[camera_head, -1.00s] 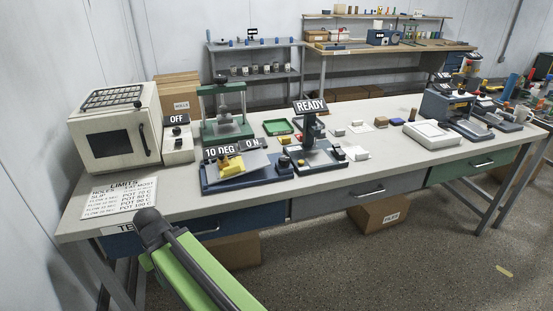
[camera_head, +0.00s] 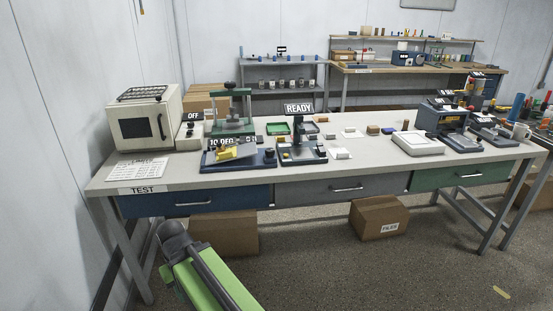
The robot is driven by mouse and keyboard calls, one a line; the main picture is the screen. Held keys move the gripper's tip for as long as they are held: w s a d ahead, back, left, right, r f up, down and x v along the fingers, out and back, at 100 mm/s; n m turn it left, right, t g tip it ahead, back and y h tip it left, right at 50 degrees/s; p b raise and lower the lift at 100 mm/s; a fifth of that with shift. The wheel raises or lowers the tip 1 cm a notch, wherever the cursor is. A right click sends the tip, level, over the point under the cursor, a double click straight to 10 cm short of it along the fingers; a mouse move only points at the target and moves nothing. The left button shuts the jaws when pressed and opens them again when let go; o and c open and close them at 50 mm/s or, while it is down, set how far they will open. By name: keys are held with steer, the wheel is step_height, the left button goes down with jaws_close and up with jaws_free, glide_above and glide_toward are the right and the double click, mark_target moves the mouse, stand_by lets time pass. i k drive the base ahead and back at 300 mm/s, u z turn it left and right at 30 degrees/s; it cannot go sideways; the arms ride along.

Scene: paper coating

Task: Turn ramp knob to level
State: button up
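The ramp (camera_head: 240,163) stands on the bench left of centre: a dark blue base with a tilted plate and a yellow block (camera_head: 224,154) on it. Its label (camera_head: 221,142) reads 10 DEG; a second label beside it is too small to read surely. A small dark knob (camera_head: 269,153) shows at the right end of the base; its setting cannot be made out. My green arm (camera_head: 200,275) reaches up from the bottom edge, well short of the ramp. My gripper's fingers are not visible.
The bench edge (camera_head: 238,187) with drawers lies between my arm and the ramp. A white oven (camera_head: 145,118) and a box marked OFF (camera_head: 192,134) stand left. A stand marked READY (camera_head: 300,150) is close right of the ramp. Cartons (camera_head: 222,233) sit under the bench.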

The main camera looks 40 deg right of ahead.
mark_target(270, 152)
steer(key=u, duration=0.5)
steer(key=k, duration=0.1)
steer(key=z, duration=1.6)
steer(key=i, duration=0.3)
steer(key=u, duration=0.1)
